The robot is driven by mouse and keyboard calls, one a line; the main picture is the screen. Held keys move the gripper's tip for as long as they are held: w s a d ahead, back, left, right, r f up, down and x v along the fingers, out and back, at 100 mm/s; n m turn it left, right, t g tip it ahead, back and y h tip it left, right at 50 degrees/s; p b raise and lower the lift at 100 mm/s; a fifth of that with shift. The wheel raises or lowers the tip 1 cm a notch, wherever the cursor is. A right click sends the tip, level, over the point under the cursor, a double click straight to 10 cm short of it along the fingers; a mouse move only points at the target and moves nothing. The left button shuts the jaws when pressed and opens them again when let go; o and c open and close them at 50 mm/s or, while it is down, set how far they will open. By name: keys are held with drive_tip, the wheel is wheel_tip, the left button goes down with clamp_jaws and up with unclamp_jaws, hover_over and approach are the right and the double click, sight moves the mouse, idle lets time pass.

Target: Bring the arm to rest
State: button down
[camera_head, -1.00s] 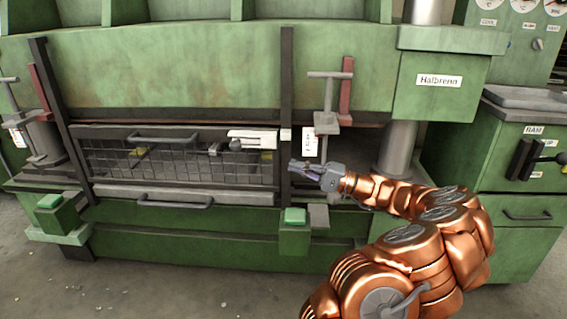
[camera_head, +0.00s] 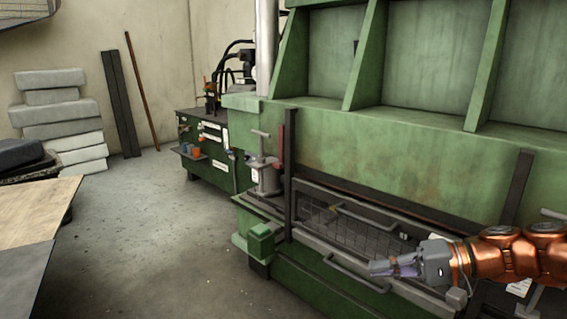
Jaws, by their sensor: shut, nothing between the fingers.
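My gripper (camera_head: 385,268) is at the lower right, in front of the green press (camera_head: 400,135). Its fingers are together with nothing between them. My copper-coloured arm reaches in from the right edge, and only its end part shows. The gripper points left and overlaps the mesh guard (camera_head: 345,233) and lower front of the press in the picture. I cannot tell whether it touches anything.
A handle bar (camera_head: 345,275) and a green button box (camera_head: 262,240) are on the press front. A green cabinet (camera_head: 208,150) stands behind left. Stacked grey blocks (camera_head: 60,118) and a table (camera_head: 35,215) are at left. The floor (camera_head: 165,230) between is clear.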

drive_tip(key=s+a+r+n+g+h+p, duration=0.1)
drive_tip(key=s+a+r+g+h+p, duration=0.2)
drive_tip(key=s+a+p, duration=0.25)
drive_tip(key=s+a+r+n+g+h+p, duration=0.2)
drive_tip(key=s+a+h+p, duration=0.15)
drive_tip(key=s, duration=0.35)
drive_tip(key=s+d+r+h+p, duration=0.2)
drive_tip(key=s+d+h+p, duration=0.1)
drive_tip(key=s+p, duration=0.3)
drive_tip(key=s+d+r+h+p, duration=0.3)
drive_tip(key=s+d+h+p, duration=0.1)
drive_tip(key=s+p, duration=0.2)
drive_tip(key=shift+s+d+r+g, duration=0.2)
drive_tip(key=shift+s+r+g, duration=0.1)
drive_tip(key=shift+s, duration=0.55)
drive_tip(key=shift+h, duration=0.25)
